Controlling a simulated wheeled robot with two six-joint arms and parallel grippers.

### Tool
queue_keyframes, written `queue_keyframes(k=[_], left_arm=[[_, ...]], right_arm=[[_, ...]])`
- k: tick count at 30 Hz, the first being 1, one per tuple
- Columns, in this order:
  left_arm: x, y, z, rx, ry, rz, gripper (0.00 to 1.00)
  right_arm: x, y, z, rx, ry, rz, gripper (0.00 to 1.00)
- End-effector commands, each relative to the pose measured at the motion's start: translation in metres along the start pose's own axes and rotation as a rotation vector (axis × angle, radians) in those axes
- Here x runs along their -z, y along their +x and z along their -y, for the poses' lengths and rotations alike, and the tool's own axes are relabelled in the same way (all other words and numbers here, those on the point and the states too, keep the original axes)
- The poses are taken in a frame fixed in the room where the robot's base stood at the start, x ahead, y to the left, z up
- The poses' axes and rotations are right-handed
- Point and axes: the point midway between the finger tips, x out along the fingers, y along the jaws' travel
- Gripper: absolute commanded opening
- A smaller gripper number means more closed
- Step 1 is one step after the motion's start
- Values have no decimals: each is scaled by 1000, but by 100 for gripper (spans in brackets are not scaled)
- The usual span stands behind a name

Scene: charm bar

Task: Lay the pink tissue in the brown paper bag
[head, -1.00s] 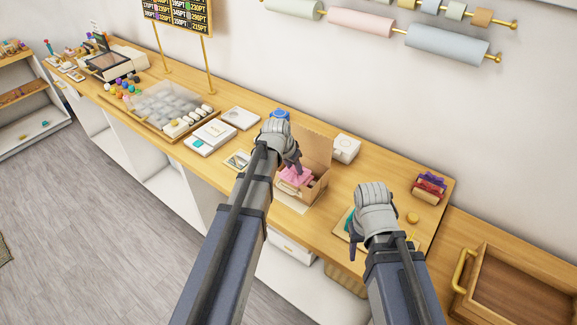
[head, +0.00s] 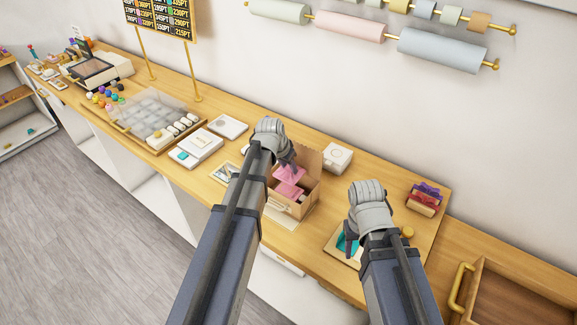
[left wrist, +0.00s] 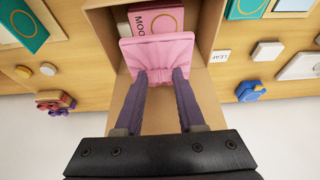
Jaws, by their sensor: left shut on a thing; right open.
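The brown paper bag (head: 309,160) stands open on the counter, with its tall back wall showing; it also shows in the left wrist view (left wrist: 205,110). My left gripper (head: 284,162) is shut on the pink tissue (head: 288,174) above the bag's opening. In the left wrist view, the fingertips (left wrist: 160,76) pinch the near edge of the gathered tissue (left wrist: 155,52). A pink box with lettering (left wrist: 158,18) shows inside the bag, partly hidden by the tissue. My right gripper (head: 350,243) is open over the counter, right of the bag, near a teal item (head: 345,246).
A white box (head: 338,157) stands behind the bag. Gift boxes with purple and red bows (head: 425,198) lie at the right. A wooden tray with a brass handle (head: 510,290) is at far right. A clear organizer (head: 150,107) and white boxes (head: 199,147) stand left.

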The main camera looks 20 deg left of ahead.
Motion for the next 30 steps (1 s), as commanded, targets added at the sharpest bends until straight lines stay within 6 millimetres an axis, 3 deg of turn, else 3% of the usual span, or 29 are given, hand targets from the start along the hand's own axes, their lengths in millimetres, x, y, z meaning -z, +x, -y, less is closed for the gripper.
queue_keyframes(k=[24, 30], left_arm=[[-27, 64, 0, 0, 0, 0, 0], [-30, 72, 0, 0, 0, 0, 0]], right_arm=[[4, 69, 6, -1, -5, 0, 50], [4, 77, 7, -1, -4, 0, 50]])
